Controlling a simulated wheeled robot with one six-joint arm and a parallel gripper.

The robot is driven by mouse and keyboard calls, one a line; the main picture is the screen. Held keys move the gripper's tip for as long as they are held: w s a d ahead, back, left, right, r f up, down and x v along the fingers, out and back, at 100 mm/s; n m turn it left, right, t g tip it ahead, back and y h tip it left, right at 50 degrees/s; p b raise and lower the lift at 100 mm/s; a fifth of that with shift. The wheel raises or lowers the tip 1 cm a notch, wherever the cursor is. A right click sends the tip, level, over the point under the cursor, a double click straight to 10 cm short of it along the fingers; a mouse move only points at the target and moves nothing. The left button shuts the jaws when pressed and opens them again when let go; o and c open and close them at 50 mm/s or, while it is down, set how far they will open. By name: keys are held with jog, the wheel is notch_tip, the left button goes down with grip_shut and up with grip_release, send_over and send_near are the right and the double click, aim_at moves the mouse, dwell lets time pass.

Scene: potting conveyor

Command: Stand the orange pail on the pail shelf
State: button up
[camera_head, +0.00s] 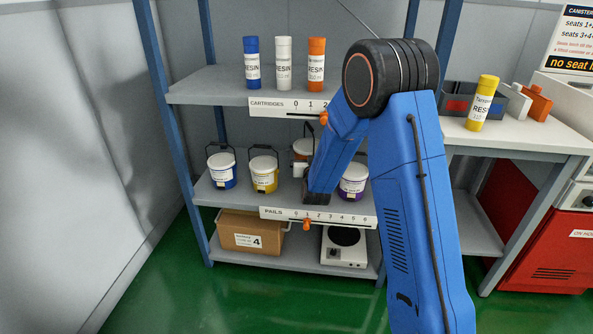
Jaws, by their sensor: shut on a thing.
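The orange pail (300,147) shows partly beside my forearm, at the back of the pail shelf (225,195). It looks upright, with a dark handle; its right side and lower part are hidden. My gripper (302,171) is mostly hidden by my own wrist, close to the orange pail, and shut on it. The jaws' contact and whether the pail's base touches the shelf cannot be seen. A blue pail (222,172) and a yellow pail (264,175) stand on the shelf to the left. A purple pail (353,183) stands to the right, partly behind my arm.
Resin cartridges (284,64) stand on the upper shelf (205,88). A cardboard box (250,234) and a white hotplate device (344,248) sit on the bottom shelf. A blue post (172,130) bounds the rack's left side. A workbench (540,140) stands at right.

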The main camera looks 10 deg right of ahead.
jog(key=shift+w+f, duration=0.15)
jog(key=shift+w, duration=0.1)
jog(key=shift+f, duration=4.8)
jog(key=o, duration=1.6)
jog(key=shift+f, duration=0.15)
jog(key=shift+o, duration=0.2)
